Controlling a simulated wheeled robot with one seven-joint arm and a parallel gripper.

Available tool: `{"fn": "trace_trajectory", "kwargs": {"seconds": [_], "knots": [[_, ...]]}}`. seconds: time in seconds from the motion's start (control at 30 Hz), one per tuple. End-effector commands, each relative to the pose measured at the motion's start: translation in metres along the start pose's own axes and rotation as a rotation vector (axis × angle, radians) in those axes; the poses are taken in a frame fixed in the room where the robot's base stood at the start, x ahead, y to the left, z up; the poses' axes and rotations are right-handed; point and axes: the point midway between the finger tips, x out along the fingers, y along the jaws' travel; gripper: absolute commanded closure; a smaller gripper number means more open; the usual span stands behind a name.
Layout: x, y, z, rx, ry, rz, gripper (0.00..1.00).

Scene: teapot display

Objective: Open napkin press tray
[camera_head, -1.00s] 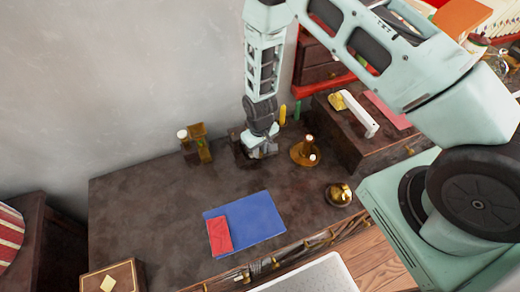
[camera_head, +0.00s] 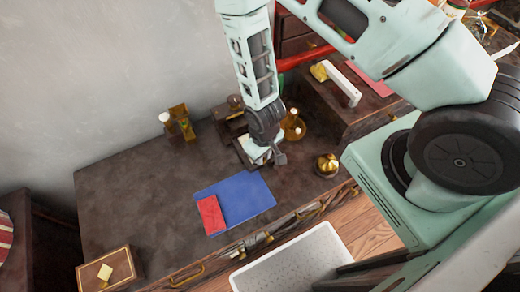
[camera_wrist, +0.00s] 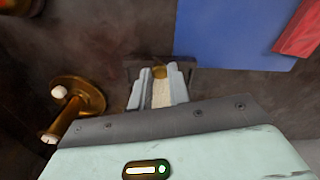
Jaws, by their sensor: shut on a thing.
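The napkin press is a dark wooden box (camera_head: 227,112) with a brass knob, standing near the wall in the head view. Its dark tray (camera_head: 241,152) sticks out from its front, toward the blue mat, partly hidden by my wrist. My gripper (camera_head: 272,160) is at the tray's front end. In the wrist view my gripper (camera_wrist: 160,85) is shut on a small brass handle (camera_wrist: 160,72). A dark tray edge (camera_wrist: 131,66) shows beside the fingertips. A pale strip lies between the fingers; I cannot tell what it is.
A blue mat (camera_head: 245,195) with a red packet (camera_head: 210,215) lies just in front. A brass candleholder (camera_head: 293,127) stands right of the press, a brass bell (camera_head: 327,166) farther right. A brass holder (camera_head: 182,122) stands left.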

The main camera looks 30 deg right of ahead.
Motion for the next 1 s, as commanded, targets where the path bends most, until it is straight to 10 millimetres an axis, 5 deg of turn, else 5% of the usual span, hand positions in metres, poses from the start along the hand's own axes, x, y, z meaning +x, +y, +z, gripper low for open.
{"fn": "trace_trajectory", "kwargs": {"seconds": [0.13, 0.17, 0.2, 0.63, 1.0], "knots": [[0.001, -0.001, 0.006, -0.003, -0.017, -0.002, 1.0], [0.001, -0.001, 0.006, -0.003, -0.017, -0.002, 0.79], [0.001, -0.002, 0.007, -0.003, -0.018, -0.002, 0.73], [-0.009, -0.001, 0.002, -0.002, -0.007, -0.002, 0.73], [-0.07, -0.001, 0.001, -0.003, -0.006, -0.002, 0.73]]}}
